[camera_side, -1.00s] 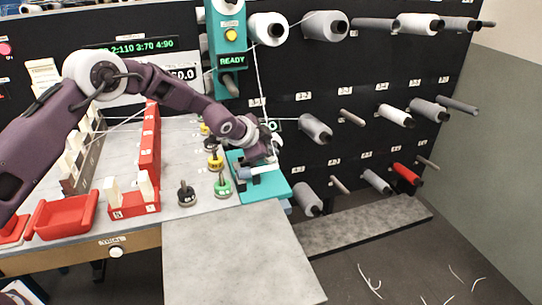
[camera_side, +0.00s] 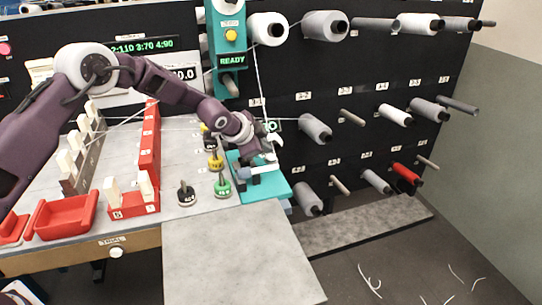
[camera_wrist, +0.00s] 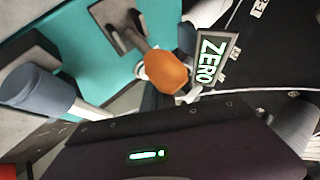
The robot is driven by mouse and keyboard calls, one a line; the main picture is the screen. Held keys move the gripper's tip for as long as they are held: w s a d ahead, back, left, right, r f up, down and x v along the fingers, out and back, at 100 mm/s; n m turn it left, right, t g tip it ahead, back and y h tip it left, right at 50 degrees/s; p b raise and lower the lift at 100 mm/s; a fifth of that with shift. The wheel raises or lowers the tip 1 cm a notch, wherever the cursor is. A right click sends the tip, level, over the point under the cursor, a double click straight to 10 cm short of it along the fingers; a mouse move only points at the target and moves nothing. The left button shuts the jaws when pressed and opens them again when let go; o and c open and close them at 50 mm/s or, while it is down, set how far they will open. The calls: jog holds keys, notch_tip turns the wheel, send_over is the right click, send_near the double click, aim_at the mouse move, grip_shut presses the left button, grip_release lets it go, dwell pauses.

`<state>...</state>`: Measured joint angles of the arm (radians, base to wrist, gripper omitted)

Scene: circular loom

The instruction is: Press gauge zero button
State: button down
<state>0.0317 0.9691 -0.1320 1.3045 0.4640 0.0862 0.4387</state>
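In the wrist view an orange rounded knob (camera_wrist: 166,71), which looks like the zero button, stands close to a dark ZERO label (camera_wrist: 212,60). In the side view the label (camera_side: 273,125) shows beside my gripper, above the teal block (camera_side: 270,189). My gripper (camera_side: 268,148) is over the back part of that block, tilted down. In the wrist view its dark housing with a green light fills the bottom. Small pale parts show by the knob, but I cannot tell whether they are fingertips or whether anything touches the knob.
A grey-blue cylinder (camera_wrist: 38,90) lies on the teal block. Green (camera_side: 222,188) and black (camera_side: 186,194) weights stand to the left. The teal READY tower (camera_side: 228,50) with a yellow button rises behind. A black panel with spools (camera_side: 315,128) is at the right.

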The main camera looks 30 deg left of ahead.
aim_at(266, 163)
jog(key=shift+r, duration=2.35)
jog(key=s+a+r+n+g+y, duration=0.1)
jog(key=s+a+r+n, duration=0.15)
jog(key=s+r, duration=0.6)
jog(key=s+a+r+n+y, duration=0.1)
jog(key=s+a+r+n, duration=0.15)
jog(key=s+r, duration=0.6)
jog(key=s+a+f+n+g, duration=0.1)
jog(key=s+n, duration=0.2)
jog(key=s, duration=1.3)
jog(key=s+a+f+n+g, duration=0.1)
jog(key=s+f+n, duration=0.1)
jog(key=s, duration=1.4)
jog(key=shift+s+f+n+h, duration=0.25)
jog(key=shift+s+n+h, duration=0.05)
jog(key=shift+n, duration=0.1)
jog(key=shift+w+a, duration=0.1)
